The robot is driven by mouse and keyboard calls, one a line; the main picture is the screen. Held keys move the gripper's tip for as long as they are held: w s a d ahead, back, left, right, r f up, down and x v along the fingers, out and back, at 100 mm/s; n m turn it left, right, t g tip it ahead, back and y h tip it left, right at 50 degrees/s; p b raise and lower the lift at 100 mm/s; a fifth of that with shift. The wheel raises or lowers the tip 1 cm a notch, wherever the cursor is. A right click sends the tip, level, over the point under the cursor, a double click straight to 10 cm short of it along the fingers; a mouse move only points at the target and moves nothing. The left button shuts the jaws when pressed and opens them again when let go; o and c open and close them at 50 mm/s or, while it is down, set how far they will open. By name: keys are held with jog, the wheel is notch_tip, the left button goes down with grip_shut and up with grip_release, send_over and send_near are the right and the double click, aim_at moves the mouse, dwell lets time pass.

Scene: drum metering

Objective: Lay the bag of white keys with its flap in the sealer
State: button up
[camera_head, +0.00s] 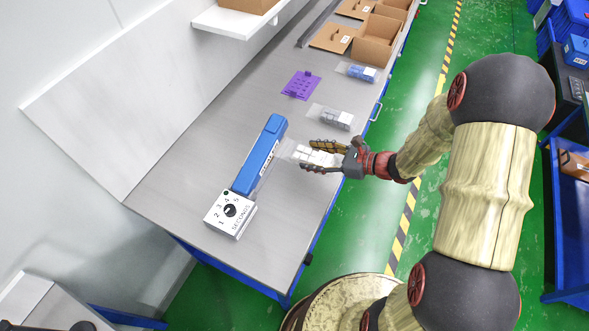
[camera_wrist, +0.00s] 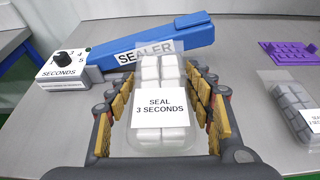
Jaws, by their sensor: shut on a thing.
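The bag of white keys (camera_head: 316,157) is clear, with a white label reading SEAL 3 SECONDS (camera_wrist: 161,110). My gripper (camera_head: 309,158) is shut on this bag, one row of finger pads on each side, as the wrist view (camera_wrist: 160,95) shows. The long blue sealer (camera_head: 258,160) lies on the bench to the left of the bag. Its white timer box (camera_head: 230,212) with a black dial is at the near end. The bag's clear flap (camera_wrist: 150,52) points at the sealer and overlaps its SEALER label in the wrist view. I cannot tell whether the flap is between the jaws.
A bag of grey keys (camera_head: 332,117) and a bag of blue keys (camera_head: 358,71) lie farther along the bench. A purple rack (camera_head: 300,85) lies beyond the sealer. Cardboard boxes (camera_head: 374,45) stand at the far end. The grey bench (camera_head: 180,180) is bare left of the sealer.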

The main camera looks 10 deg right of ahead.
jog(key=b, duration=0.2)
send_over(295, 173)
jog(key=f, duration=0.6)
jog(key=shift+s+f, duration=0.1)
jog(key=shift+s, duration=0.1)
jog(key=shift+w+a+f+b, duration=0.1)
jog(key=shift+f+b, duration=0.25)
jog(key=shift+f, duration=1.3)
jog(key=shift+f, duration=0.1)
jog(key=o, duration=1.3)
